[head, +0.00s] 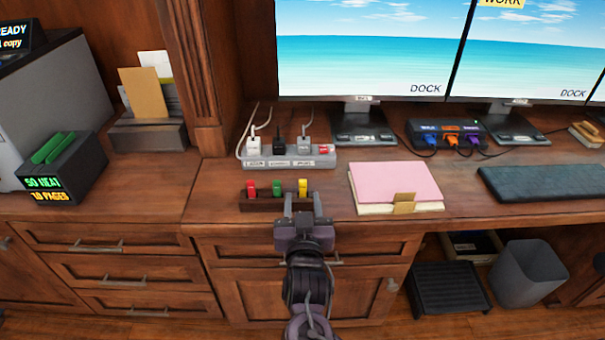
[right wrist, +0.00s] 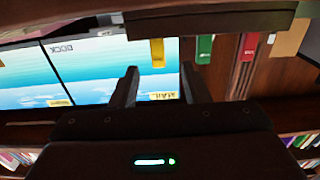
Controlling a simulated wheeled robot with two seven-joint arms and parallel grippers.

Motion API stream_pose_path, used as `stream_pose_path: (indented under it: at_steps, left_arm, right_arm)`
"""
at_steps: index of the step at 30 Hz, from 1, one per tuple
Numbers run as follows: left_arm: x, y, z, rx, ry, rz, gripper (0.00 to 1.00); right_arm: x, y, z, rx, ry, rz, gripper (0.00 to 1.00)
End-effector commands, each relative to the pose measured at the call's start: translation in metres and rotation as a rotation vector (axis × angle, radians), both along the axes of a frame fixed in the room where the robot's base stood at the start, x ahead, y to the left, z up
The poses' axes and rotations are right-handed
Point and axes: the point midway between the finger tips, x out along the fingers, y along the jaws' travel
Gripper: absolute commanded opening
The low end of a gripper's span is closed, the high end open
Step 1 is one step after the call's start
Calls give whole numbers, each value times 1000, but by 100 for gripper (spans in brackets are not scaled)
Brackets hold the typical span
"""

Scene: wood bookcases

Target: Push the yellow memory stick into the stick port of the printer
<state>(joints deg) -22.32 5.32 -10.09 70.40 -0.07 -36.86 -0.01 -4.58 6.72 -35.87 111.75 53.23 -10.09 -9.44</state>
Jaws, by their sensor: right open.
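The yellow memory stick (head: 303,187) stands upright in a dark wooden holder (head: 262,205) on the desk, beside a green and a red stick. My right gripper (head: 302,200) is open at the front of the holder, in line with the yellow stick. In the right wrist view the yellow stick (right wrist: 157,52) shows beyond and between the open fingertips (right wrist: 159,72), and the jaws hold nothing. The printer seems to be the grey machine (head: 45,85) at the left edge, with a lit display; I cannot make out its stick port. My left gripper is not in view.
A power strip (head: 290,161) with plugs lies behind the holder. A pink folder (head: 394,182) lies to its right. A dark box with green pieces (head: 62,172) and a letter holder (head: 148,135) stand left. The desk between box and holder is clear.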

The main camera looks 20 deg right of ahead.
Motion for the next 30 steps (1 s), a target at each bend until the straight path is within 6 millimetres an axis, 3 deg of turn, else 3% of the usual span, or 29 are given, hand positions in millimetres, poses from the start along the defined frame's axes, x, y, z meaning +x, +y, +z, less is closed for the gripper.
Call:
stream_pose_path:
  at_steps: [3, 18, 27, 30]
  left_arm:
    - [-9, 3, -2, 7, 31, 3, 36]
    - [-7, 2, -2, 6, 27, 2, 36]
    - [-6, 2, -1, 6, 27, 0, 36]
    - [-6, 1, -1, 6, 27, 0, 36]
  right_arm:
    - [7, -3, -2, -1, 14, -6, 42]
    - [69, -22, 0, -2, 11, -6, 42]
    - [74, -23, 0, 1, 12, -4, 42]
    - [74, -23, 0, 1, 11, -4, 30]
